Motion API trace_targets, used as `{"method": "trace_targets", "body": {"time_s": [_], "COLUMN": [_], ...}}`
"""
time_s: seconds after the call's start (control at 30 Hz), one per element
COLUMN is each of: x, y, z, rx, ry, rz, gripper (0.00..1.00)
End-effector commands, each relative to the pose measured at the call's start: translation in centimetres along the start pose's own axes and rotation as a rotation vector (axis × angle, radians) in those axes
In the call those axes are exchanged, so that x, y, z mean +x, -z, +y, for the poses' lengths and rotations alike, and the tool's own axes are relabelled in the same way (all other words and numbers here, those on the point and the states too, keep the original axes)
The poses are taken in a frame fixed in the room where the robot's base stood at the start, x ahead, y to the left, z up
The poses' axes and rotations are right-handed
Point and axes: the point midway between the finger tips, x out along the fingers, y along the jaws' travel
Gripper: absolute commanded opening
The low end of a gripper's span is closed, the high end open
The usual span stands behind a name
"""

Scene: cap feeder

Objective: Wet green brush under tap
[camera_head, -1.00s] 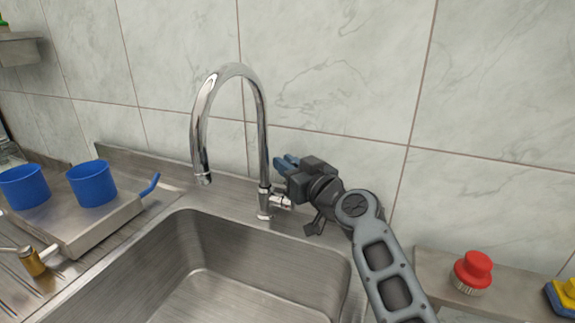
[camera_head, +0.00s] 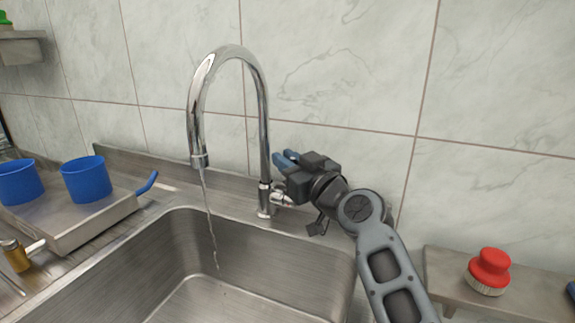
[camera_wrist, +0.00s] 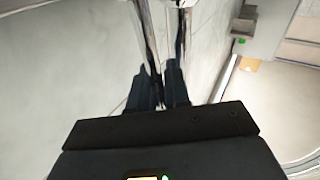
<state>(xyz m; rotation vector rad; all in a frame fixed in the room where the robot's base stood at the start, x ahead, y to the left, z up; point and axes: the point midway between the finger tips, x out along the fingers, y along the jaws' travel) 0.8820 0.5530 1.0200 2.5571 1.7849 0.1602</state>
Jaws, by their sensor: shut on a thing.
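The chrome tap (camera_head: 262,120) arches over the steel sink, and a thin stream of water (camera_head: 208,215) falls from its spout into the basin. My gripper (camera_head: 283,160) is at the right of the tap's base, with its blue fingers close behind the tap's post. In the wrist view my gripper (camera_wrist: 160,82) has its dark fingers closed around a thin chrome part, seemingly the tap's lever; its grip is partly hidden. A green thing (camera_head: 4,19), perhaps the green brush, is cut off at the upper left edge, on a small wall shelf (camera_head: 22,48).
Two blue cups (camera_head: 86,180) stand on a raised steel tray (camera_head: 95,222) at the left. A wooden-ended, white-handled item (camera_head: 16,256) lies in front of it. A red brush (camera_head: 489,271) sits on a steel ledge (camera_head: 450,268) at the right. The sink basin (camera_head: 290,262) is empty except for water.

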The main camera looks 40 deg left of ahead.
Motion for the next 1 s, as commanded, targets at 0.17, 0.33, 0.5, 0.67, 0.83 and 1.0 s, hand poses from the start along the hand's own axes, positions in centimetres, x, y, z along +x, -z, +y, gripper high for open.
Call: {"method": "trace_targets", "body": {"time_s": [0.17, 0.33, 0.5, 0.67, 0.83, 1.0], "x": [0.0, 0.0, -0.5, -2.5, -5.3, -7.3], "y": [0.1, 0.0, 0.0, -0.1, -0.1, -0.1], "z": [0.0, 0.0, 0.1, 0.1, 0.1, 0.1], "rx": [0.0, 0.0, 0.0, 0.001, 0.001, 0.001], "ry": [0.0, 0.0, -0.001, -0.002, -0.003, -0.001], "rz": [0.0, 0.0, 0.0, 0.0, 0.001, 0.0], "gripper": [0.22, 0.23, 0.23, 0.23, 0.23, 0.23]}}
